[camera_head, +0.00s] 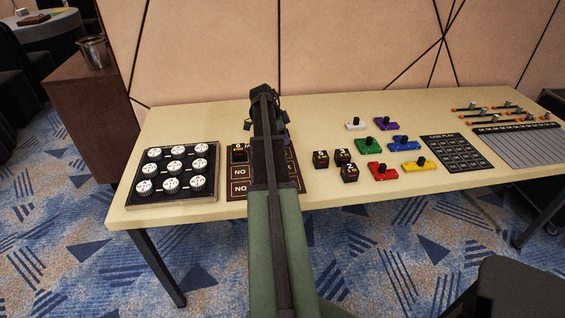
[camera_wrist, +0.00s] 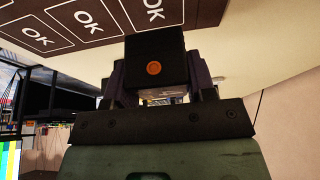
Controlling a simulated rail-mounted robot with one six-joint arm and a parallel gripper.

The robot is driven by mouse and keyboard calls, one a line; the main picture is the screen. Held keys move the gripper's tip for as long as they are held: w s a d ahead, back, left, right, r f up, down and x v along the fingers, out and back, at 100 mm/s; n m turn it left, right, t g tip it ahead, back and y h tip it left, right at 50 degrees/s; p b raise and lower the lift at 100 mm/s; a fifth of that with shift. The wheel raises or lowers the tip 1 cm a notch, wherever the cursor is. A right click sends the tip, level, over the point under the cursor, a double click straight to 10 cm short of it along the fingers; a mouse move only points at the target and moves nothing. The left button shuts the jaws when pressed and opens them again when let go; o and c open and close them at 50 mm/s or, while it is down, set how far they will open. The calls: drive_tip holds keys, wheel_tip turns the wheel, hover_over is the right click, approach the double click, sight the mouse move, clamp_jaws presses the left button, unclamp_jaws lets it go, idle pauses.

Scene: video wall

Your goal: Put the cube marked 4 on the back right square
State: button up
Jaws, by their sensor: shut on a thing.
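My gripper (camera_head: 268,118) is over the back part of the dark brown board (camera_head: 239,188); it also shows in the wrist view (camera_wrist: 154,82). It is shut on a black cube (camera_wrist: 154,60) with an orange round mark on the face toward the wrist camera. I cannot read this cube's number. In the wrist view the board (camera_wrist: 105,28) has squares marked OK, close beside the held cube. In the head view, front squares read NO, and my arm hides the middle and much of the back. One black cube (camera_head: 239,153) sits on the board's left side.
Several dark cubes with orange marks stand right of the board: a left one (camera_head: 320,159), a back one (camera_head: 342,156) and a front one (camera_head: 349,171). A panel of white knobs (camera_head: 172,171) lies left. Coloured switch blocks (camera_head: 382,170) lie right. The wall (camera_head: 350,50) rises behind.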

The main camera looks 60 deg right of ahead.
drive_tip(key=shift+f, duration=0.2)
wheel_tip(320, 180, down, 5)
drive_tip(key=b, duration=0.4)
drive_tip(key=shift+r, duration=0.5)
drive_tip(key=shift+f, duration=0.25)
drive_tip(key=o, duration=0.9)
drive_tip(key=shift+r, duration=0.1)
drive_tip(key=shift+o, duration=0.2)
